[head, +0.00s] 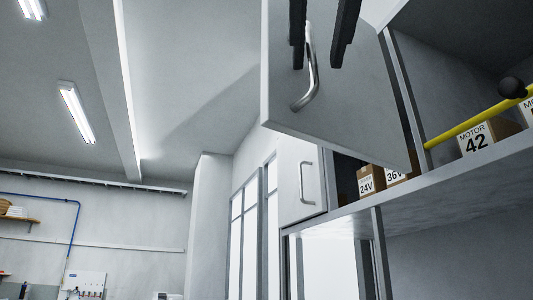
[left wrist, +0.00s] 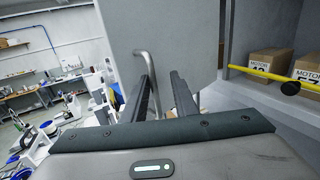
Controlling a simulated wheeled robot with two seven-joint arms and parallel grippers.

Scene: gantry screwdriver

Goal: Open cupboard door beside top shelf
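The grey cupboard door (head: 350,105) stands swung out from the cupboard front at the upper right of the head view. Its panel also fills the top middle of the left wrist view (left wrist: 185,40). A curved metal handle (head: 312,80) is on its face; it shows in the wrist view too (left wrist: 147,66). My left gripper (head: 319,66) is at the handle, its two black fingers apart. In the wrist view the handle runs between the fingers (left wrist: 160,78), nearer the left one, with a visible gap to the right one. My right gripper is out of view.
An open shelf (head: 455,170) right of the door holds boxes marked MOTOR 42 (head: 488,137) and 24V (head: 370,180). A yellow bar with a black knob (head: 511,88) juts out before it. Another cupboard door (head: 303,185) is shut. The room left is open.

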